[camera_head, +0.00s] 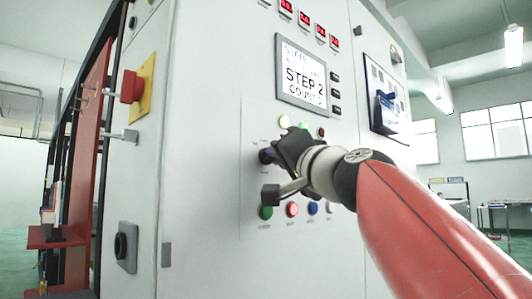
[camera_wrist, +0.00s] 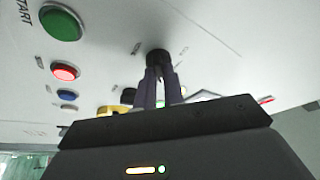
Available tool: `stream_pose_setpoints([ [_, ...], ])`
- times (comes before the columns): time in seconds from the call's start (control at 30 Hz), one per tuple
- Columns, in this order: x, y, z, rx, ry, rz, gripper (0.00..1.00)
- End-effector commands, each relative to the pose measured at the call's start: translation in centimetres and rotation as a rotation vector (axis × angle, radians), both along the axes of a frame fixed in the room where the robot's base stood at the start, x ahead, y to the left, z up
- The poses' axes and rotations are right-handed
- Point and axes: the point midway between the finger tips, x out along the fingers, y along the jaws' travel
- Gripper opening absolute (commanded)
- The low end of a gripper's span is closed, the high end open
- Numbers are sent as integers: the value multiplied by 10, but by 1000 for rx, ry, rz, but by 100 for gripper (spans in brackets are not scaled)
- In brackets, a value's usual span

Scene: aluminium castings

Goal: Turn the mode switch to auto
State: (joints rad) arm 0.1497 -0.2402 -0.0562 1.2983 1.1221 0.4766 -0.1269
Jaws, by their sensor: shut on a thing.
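The mode switch is a black rotary knob (camera_wrist: 158,58) on the white cabinet front, seen in the wrist view at the tips of my gripper. My gripper (camera_wrist: 159,75) has its two fingers shut on this knob. In the head view my gripper (camera_head: 268,157) reaches the panel from the right, below the display. The black knob (camera_head: 264,156) is partly hidden there by the fingers. The small lettering around the knob is too blurred to read, so I cannot tell its set position.
A green START button (camera_wrist: 61,23), a red button (camera_wrist: 65,72) and a blue button (camera_wrist: 67,95) sit near the knob. The display (camera_head: 303,75) reads STEP 2. A red emergency knob (camera_head: 131,87) on a yellow plate is on the cabinet's left side.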

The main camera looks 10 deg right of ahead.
Motion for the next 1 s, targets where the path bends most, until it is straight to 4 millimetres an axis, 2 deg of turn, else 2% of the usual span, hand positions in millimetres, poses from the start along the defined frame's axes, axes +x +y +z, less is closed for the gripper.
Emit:
stream_pose_setpoints([
  [0.37,1,1,-2,3,6,2,0],
  [0.4,1,1,-2,3,6,2,13],
  [0.57,1,0,-1,4,4,2,32],
  [0.87,-2,0,-1,3,2,1,32],
  [1.0,-18,-3,-7,3,-1,1,32],
])
